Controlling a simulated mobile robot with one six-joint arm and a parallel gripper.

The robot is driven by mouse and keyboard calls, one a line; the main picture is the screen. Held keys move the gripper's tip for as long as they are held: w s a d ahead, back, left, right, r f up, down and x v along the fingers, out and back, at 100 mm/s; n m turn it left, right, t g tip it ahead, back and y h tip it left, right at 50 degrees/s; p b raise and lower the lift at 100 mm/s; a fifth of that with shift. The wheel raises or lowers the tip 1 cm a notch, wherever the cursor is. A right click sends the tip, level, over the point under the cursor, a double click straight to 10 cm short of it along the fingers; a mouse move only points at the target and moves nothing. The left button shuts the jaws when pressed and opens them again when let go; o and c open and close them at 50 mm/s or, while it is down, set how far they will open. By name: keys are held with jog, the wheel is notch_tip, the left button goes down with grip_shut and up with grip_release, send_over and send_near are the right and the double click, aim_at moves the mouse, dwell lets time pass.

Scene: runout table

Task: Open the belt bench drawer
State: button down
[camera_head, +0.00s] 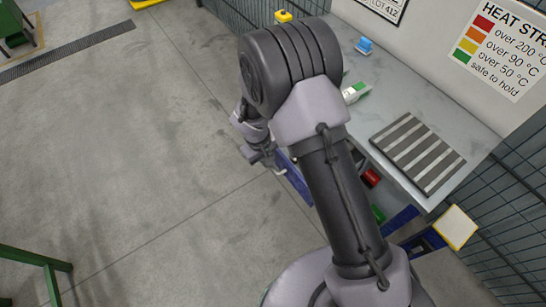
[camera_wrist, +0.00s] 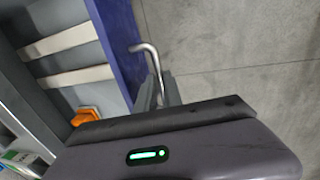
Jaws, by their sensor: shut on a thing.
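The belt bench drawer shows a blue front (camera_wrist: 122,40) in the wrist view. Its grey inside with two pale strips (camera_wrist: 75,75) shows to the left of that front, so the drawer seems to stand open. In the head view part of the blue front (camera_head: 297,180) shows left of my arm, out from the bench. A bent metal bar handle (camera_wrist: 152,62) runs along the outer side of the front. My gripper (camera_wrist: 160,98) is shut on the handle; it also shows in the head view (camera_head: 270,160). My arm hides much of the drawer there.
The grey bench top (camera_head: 385,115) carries a striped dark mat (camera_head: 417,152), a green-and-white item (camera_head: 355,92) and a blue item (camera_head: 364,45). An orange thing (camera_wrist: 86,116) lies near the strips. Wire fencing (camera_head: 520,190) borders the bench. Floor (camera_head: 150,150) to the left is clear.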

dwell(0.3)
jog(key=c, duration=1.5)
grip_release()
notch_tip(320, 180, up, 17)
jog(key=s+a+p, duration=0.2)
jog(key=p, duration=0.3)
jog(key=shift+a, duration=0.3)
jog(key=s+d+r+m+y+b, duration=0.15)
jog(key=d+r+m, duration=0.25)
jog(key=d+r, duration=0.45)
jog(key=s+d+r+m+t+b, duration=0.1)
jog(key=s+d+r+m, duration=0.1)
jog(key=s, duration=0.3)
jog(key=s+d+r+m+t+y+b, duration=0.1)
jog(key=s+d+r+m+t, duration=0.1)
jog(key=s, duration=0.4)
jog(key=s+d+r+m+t+y+b, duration=0.1)
jog(key=s+d+r+m, duration=0.2)
jog(key=s+r, duration=0.2)
jog(key=shift+s+r+m, duration=0.4)
jog(key=shift+s, duration=0.25)
